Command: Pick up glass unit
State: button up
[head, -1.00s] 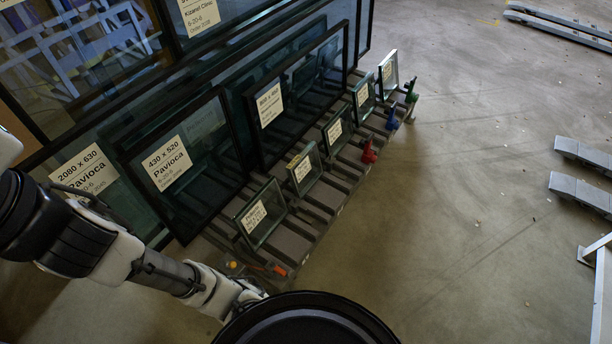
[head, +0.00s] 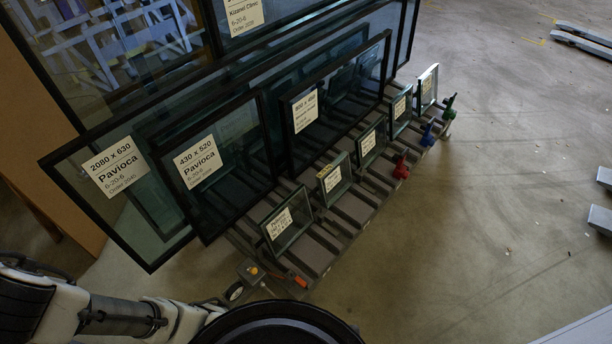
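Several labelled glass units lean in a slotted rack (head: 325,238). In the front row stand small units: the nearest (head: 287,222), a second (head: 334,180), a third (head: 369,143), a fourth (head: 401,112) and a pale-edged one (head: 428,88) at the far end. Behind them are larger dark-framed units: a 430 x 520 one (head: 215,165), a wide one (head: 330,100) and a 2080 x 630 one (head: 110,190). Which unit is meant cannot be told. My arm lies at the lower left, apart from the glass. My gripper is not in view.
Red (head: 401,167), blue (head: 427,133) and green (head: 449,102) clamp-like pieces sit along the rack's right edge. A small box with an orange button (head: 251,270) is at its near end. Grey beams (head: 600,220) lie far right. The floor (head: 500,220) between is clear.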

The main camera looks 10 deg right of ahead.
aim_at(335, 180)
jog(key=i+l+u, duration=0.25)
jog(key=l, duration=0.2)
jog(key=l+u, duration=0.25)
jog(key=l, duration=0.2)
jog(key=i+l+u, duration=0.15)
jog(key=l, duration=0.9)
jog(key=l+u, duration=0.1)
jog(key=l, duration=0.9)
jog(key=i+l, duration=0.1)
jog(key=l, duration=0.2)
jog(key=i+l, duration=0.15)
jog(key=l, duration=0.2)
jog(key=i+l, duration=0.1)
jog(key=l, duration=0.2)
jog(key=i, duration=0.2)
